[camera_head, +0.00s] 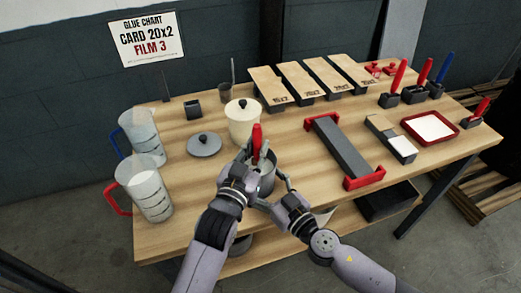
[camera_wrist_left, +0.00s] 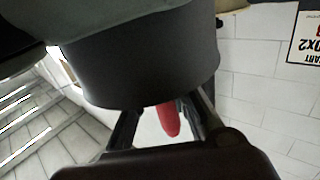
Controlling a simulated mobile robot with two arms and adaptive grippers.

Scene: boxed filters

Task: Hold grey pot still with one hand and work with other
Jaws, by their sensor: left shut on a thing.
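The grey pot (camera_head: 267,184) stands near the table's front edge, partly hidden by my grippers. My left gripper (camera_head: 251,160) is over the pot's left side, shut on a red-handled tool (camera_head: 257,140) whose handle points up. The tool's lower end is hidden. Its red handle (camera_wrist_left: 168,118) also shows between the left fingers (camera_wrist_left: 165,125) in the left wrist view. My right gripper (camera_head: 277,196) is at the pot's front right, its fingers spread apart beside the pot. I cannot tell whether they press on it. The sign (camera_head: 148,38) reads "GLUE CHART CARD 20x2 FILM 3".
Two measuring jugs (camera_head: 150,195) stand left. A cream pot (camera_head: 243,125) and a grey lid (camera_head: 204,147) are behind my grippers. To the right are a dark bar with red ends (camera_head: 342,145), a red tray (camera_head: 408,121) and several handled tools in holders. Labelled boards (camera_head: 295,78) line the back.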

